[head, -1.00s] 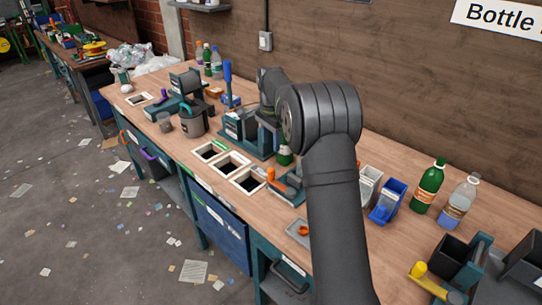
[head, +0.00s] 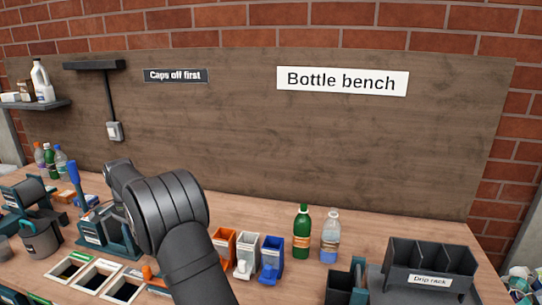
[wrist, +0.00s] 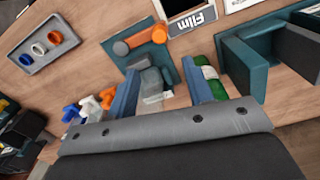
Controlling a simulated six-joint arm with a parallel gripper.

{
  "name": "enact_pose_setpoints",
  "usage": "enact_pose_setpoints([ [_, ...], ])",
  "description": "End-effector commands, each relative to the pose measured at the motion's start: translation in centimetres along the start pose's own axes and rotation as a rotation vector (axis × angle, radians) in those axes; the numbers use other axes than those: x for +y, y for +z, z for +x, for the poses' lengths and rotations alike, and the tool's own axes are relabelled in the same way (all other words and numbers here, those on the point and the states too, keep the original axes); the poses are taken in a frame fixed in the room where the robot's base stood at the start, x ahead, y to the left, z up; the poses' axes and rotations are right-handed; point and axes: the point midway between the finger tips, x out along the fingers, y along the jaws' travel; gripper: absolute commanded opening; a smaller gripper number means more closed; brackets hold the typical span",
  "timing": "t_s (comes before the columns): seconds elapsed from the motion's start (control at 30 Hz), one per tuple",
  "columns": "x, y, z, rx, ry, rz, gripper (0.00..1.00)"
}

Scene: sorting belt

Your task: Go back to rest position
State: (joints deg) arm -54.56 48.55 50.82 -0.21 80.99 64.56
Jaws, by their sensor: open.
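In the wrist view my gripper (wrist: 160,66) is open, with its two blue fingers apart. A clear, greyish piece (wrist: 152,86) shows between the fingers; I cannot tell whether it touches them.
Framed openings (head: 81,274), orange, white and blue bins (head: 271,260), a green bottle (head: 302,233), a clear bottle (head: 330,236) and a drip rack (head: 429,280) stand around the arm. A cap tray (wrist: 42,44) lies at the wrist view's upper left.

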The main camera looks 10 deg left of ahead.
Motion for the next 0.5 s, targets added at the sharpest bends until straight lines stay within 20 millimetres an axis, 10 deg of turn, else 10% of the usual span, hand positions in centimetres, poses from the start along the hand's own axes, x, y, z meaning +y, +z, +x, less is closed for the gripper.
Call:
enact_pose_setpoints([
  [0.5, 0.1, 0.1, 10.4, -0.002, 0.003, 0.0, 0.47],
])
